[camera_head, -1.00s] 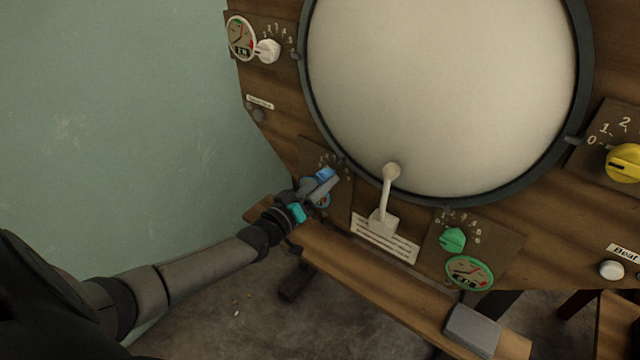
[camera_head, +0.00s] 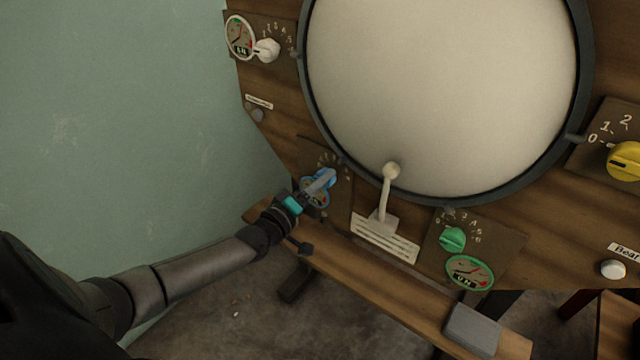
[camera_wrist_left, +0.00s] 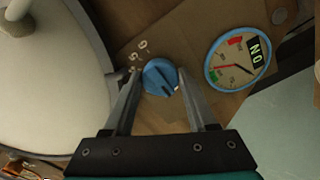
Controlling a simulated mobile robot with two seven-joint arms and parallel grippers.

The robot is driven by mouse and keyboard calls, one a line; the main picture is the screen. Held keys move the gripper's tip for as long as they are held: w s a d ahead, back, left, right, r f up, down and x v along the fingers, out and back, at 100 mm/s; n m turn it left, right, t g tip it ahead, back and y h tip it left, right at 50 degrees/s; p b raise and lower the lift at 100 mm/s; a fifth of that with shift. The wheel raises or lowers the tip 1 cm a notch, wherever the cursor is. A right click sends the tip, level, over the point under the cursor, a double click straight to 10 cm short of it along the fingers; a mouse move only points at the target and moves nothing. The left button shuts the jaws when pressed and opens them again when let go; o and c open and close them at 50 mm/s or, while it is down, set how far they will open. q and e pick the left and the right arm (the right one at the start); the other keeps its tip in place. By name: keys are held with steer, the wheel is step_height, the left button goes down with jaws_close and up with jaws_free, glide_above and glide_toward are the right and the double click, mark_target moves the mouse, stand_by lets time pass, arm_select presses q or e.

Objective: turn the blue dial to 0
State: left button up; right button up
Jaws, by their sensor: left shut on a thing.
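The blue dial (camera_head: 330,177) sits on a dark wooden plate at the lower left of the big drum panel. In the left wrist view the dial (camera_wrist_left: 158,74) is round, with a dark bar mark on its face. A few pale numerals (camera_wrist_left: 139,54) show at its upper left, too small to read surely. My left gripper (camera_head: 322,180) has one finger on each side of the dial and is shut on it; the fingers (camera_wrist_left: 160,78) also show in the wrist view. In the head view the gripper partly covers the dial. My right gripper is in neither view.
A blue-rimmed gauge (camera_wrist_left: 237,60) reading ON is beside the dial. A white lever (camera_head: 387,195) stands to the right, near the drum (camera_head: 440,90). A green dial (camera_head: 452,239), white dial (camera_head: 267,49) and yellow dial (camera_head: 625,162) are farther off. A wooden bench (camera_head: 390,290) runs below.

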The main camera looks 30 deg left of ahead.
arm_select(q)
steer(key=o, duration=1.4)
steer(key=shift+c, duration=0.2)
steer(key=s+a+p, duration=0.1)
steer(key=s+p, duration=0.5)
steer(key=s, duration=0.9)
steer(key=shift+s, duration=0.15)
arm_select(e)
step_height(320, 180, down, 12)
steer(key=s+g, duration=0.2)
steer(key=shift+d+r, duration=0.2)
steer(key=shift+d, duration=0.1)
arm_select(q)
steer(key=shift+a, duration=0.1)
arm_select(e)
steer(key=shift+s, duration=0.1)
